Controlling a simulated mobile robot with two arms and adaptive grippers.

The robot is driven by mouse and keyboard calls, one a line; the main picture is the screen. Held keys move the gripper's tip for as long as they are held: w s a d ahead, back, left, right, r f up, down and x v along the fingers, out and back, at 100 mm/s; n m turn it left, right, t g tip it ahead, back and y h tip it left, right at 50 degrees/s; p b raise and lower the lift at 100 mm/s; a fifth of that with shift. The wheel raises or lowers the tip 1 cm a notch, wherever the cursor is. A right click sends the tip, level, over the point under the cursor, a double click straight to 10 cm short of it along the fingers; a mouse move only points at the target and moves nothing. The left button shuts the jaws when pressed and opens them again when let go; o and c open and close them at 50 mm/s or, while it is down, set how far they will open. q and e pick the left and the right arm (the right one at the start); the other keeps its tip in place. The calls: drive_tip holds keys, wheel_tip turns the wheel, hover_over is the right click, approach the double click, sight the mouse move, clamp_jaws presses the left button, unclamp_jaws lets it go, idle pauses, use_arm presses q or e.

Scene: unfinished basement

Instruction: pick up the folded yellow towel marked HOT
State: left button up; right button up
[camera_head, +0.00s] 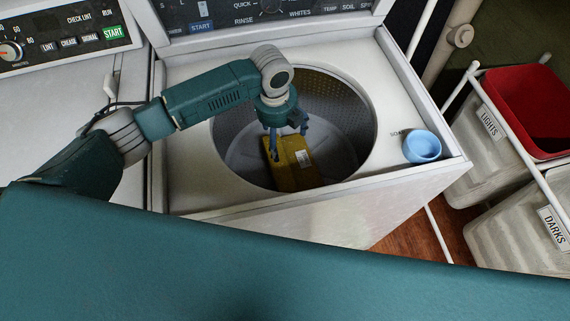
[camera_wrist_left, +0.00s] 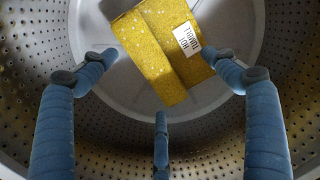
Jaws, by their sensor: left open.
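The folded yellow towel (camera_head: 293,176) lies inside the washer's drum (camera_head: 338,110), near its bottom. It also shows in the left wrist view (camera_wrist_left: 150,62), speckled yellow with a white tag (camera_wrist_left: 187,39) that reads HOT above a second, less clear word. My left gripper (camera_head: 287,143) reaches down through the round opening and is over the towel's far part in the head view. In the left wrist view its blue fingers (camera_wrist_left: 160,75) are spread, with nothing held between them. I cannot tell whether a fingertip touches the towel. My right gripper is not in view.
The drum's rim and perforated wall surround my left gripper. A light blue cup (camera_head: 422,147) stands on the washer top (camera_head: 390,170) at right. Farther right are hampers tagged LIGHTS (camera_head: 491,122) and DARKS (camera_head: 553,228), one with a red liner (camera_head: 520,100).

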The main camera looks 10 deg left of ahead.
sight(292, 162)
use_arm(q)
drive_tip(key=shift+s+a+f+g+y, duration=0.2)
drive_tip(key=shift+s+a+f, duration=0.25)
drive_tip(key=shift+a+f, duration=0.15)
drive_tip(key=shift+s+a+f+g+y, duration=0.1)
drive_tip(key=shift+s+a+f+g, duration=0.1)
drive_tip(key=shift+s+a+f, duration=0.3)
wheel_tip(292, 162, down, 4)
drive_tip(key=shift+r, duration=0.2)
drive_tip(key=shift+f, duration=0.6)
drive_tip(key=f, duration=0.2)
drive_tip(key=f+p, duration=0.1)
drive_tip(key=f, duration=0.1)
drive_tip(key=shift+s+d+f, duration=0.15)
drive_tip(key=shift+d+f, duration=0.05)
drive_tip(key=shift+f, duration=0.3)
drive_tip(key=c, duration=1.4)
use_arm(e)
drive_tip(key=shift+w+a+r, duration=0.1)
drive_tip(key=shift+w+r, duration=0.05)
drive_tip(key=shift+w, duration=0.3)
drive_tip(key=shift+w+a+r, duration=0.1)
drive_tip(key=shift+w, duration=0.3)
